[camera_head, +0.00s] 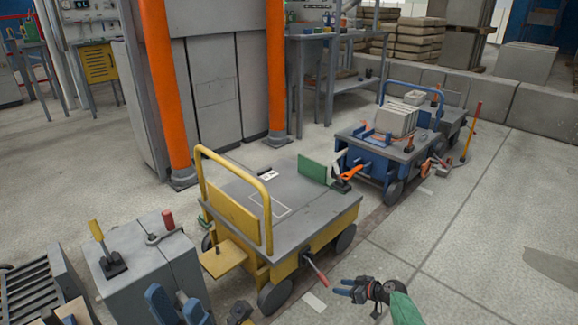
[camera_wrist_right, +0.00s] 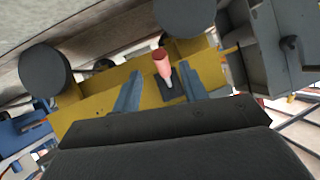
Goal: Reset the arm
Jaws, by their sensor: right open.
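My right gripper (camera_head: 350,290) is at the lower right of the head view, beside the front right corner of the yellow cart (camera_head: 318,245). Its two blue fingers (camera_wrist_right: 160,85) stand apart in the right wrist view, with nothing held between them. A red-handled lever (camera_head: 316,272) sticks out from the cart's side, left of this gripper. In the right wrist view the red handle (camera_wrist_right: 162,62) shows beyond the fingertips, apart from them as far as I can tell. My left gripper (camera_head: 176,303) is at the bottom left, its blue fingers apart and empty, in front of a grey cabinet.
The grey cabinet (camera_head: 165,258) carries a yellow-handled lever (camera_head: 98,232) and a red-handled one (camera_head: 168,220). A blue cart (camera_head: 375,155) stands behind. Orange posts (camera_head: 162,90) rise at the back left. The floor at right is clear.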

